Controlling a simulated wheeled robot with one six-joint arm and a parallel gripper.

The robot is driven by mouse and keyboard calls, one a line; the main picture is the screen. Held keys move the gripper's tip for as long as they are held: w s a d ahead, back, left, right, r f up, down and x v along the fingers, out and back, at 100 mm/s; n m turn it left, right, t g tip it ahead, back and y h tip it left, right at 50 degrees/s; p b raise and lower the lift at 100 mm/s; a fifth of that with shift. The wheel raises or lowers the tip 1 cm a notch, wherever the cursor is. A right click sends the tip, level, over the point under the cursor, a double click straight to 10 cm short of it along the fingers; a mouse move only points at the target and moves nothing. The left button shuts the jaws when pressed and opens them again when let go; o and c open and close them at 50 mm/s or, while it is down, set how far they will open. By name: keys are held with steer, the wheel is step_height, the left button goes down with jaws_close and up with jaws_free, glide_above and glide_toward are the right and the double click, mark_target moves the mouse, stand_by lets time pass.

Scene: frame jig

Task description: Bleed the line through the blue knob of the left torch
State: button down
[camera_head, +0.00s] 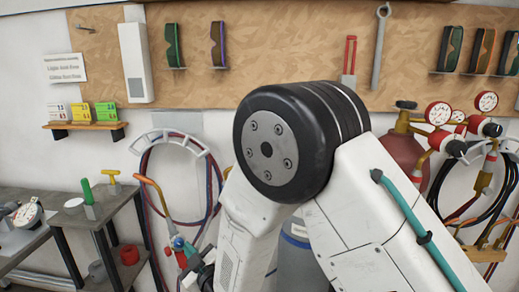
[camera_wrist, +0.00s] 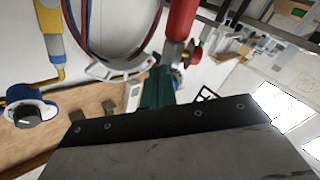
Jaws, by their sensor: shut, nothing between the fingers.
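The left torch (camera_head: 158,198) shows in the head view as a bent brass tube, left of my arm, in front of hanging hoses. A small blue knob (camera_head: 178,243) shows at its lower end, with a red part (camera_head: 181,259) just below. My gripper (camera_head: 197,262) is low beside these parts, small and partly hidden by my arm, and it is shut and empty. Contact with the knob cannot be told.
A hose hanger (camera_head: 170,140) holds looped hoses on the wall. A grey side table (camera_head: 95,210) stands at left. A red cylinder (camera_head: 405,150) with gauges (camera_head: 438,113) stands at right. My arm covers the middle of the head view.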

steer(key=shift+s+a+f, duration=0.2)
steer(key=shift+s+a, duration=0.2)
steer(key=shift+a, duration=0.1)
stand_by(0.6)
steer(key=v, duration=0.6)
steer(key=shift+f, duration=0.45)
steer(key=shift+d, duration=0.1)
steer(key=x, duration=0.6)
steer(key=shift+w+d+r, duration=0.3)
steer(key=shift+w+d, duration=0.05)
